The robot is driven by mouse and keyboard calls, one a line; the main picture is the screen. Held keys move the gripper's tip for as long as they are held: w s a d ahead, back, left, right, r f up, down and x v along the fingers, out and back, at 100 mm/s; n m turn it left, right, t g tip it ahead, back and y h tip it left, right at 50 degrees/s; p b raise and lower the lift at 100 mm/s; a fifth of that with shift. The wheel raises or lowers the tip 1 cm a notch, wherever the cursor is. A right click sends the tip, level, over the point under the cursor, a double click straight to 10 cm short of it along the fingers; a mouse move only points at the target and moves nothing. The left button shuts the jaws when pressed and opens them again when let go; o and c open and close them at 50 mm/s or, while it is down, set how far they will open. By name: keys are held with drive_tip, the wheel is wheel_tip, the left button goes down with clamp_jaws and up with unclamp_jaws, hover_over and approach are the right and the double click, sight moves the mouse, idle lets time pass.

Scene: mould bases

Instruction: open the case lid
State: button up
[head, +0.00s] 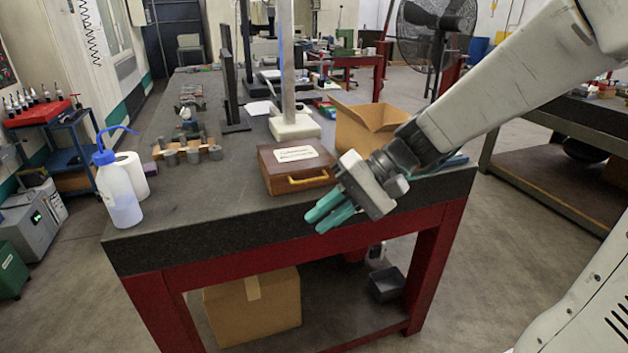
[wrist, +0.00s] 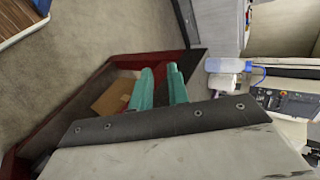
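The case (head: 277,178) is a brown wooden box near the front edge of the dark table in the head view. Its lid (head: 318,161) is down, with a white label on top, and a yellow handle is on its front side. My gripper (head: 328,217) is just right of and in front of the case, with its teal fingers past the table's front edge, apart from the case. In the wrist view my gripper (wrist: 162,78) shows a narrow gap between its fingers with nothing in it. The case does not show in the wrist view.
An open cardboard box (head: 362,133) stands right behind the case, near my arm. A white-based post (head: 295,127) is behind it. Grey metal parts (head: 190,152) and a wash bottle (head: 120,195) are to the left. The tabletop (head: 215,205) left of the case is clear.

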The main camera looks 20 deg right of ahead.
drive_tip(key=w+d+f+m+t+y, duration=0.2)
drive_tip(key=w+d+m+t, duration=0.15)
drive_tip(key=w, duration=0.55)
drive_tip(key=m+t, duration=0.5)
drive_tip(key=t, duration=0.2)
approach(315, 180)
drive_tip(key=x, duration=0.4)
drive_tip(key=shift+n+h, duration=0.25)
drive_tip(key=shift+h, duration=0.15)
drive_tip(key=x, duration=0.6)
drive_tip(key=shift+w+a, duration=0.2)
drive_tip(key=shift+a, duration=0.2)
clamp_jaws()
